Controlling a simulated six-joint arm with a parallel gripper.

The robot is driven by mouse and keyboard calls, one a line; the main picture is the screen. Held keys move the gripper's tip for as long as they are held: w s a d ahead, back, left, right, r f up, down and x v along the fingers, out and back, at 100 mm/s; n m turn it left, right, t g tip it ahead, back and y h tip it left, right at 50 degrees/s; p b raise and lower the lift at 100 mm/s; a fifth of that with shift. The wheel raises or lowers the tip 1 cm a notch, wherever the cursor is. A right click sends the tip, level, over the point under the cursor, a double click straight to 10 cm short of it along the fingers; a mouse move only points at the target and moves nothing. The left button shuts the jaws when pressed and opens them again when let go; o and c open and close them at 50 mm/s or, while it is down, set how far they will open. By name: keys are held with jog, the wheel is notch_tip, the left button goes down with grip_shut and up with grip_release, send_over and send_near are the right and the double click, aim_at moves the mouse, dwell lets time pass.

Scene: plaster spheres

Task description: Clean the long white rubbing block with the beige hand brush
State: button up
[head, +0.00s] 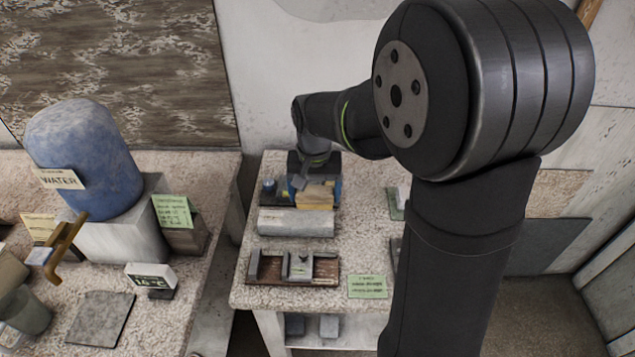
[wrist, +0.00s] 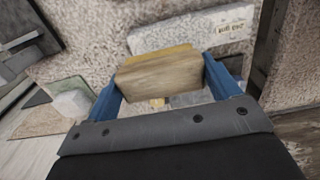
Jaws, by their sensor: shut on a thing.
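My gripper (wrist: 160,88) is shut on the beige hand brush (wrist: 158,76), with one blue finger at each end of it. In the head view the brush (head: 315,196) shows below my gripper (head: 312,183), at the back of the middle table. A long whitish-grey block (head: 296,223), which looks like the rubbing block, lies just in front of the brush. In the wrist view a long white block with a small label (wrist: 190,36) lies beyond the brush, apart from it. The brush's underside is hidden, and I cannot tell whether it touches anything.
A dark brown rack with grey parts (head: 293,268) and a green card (head: 367,287) lie at the table's front. A blue water container (head: 82,158) stands on the left table, across a gap. My arm hides the table's right side.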

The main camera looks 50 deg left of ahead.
aim_at(324, 206)
jog(key=shift+f, duration=2.05)
jog(key=shift+f, duration=0.4)
jog(key=shift+w+d, duration=0.75)
jog(key=shift+d, duration=0.05)
jog(key=shift+s+a, duration=1.55)
jog(key=shift+w+d, duration=1.55)
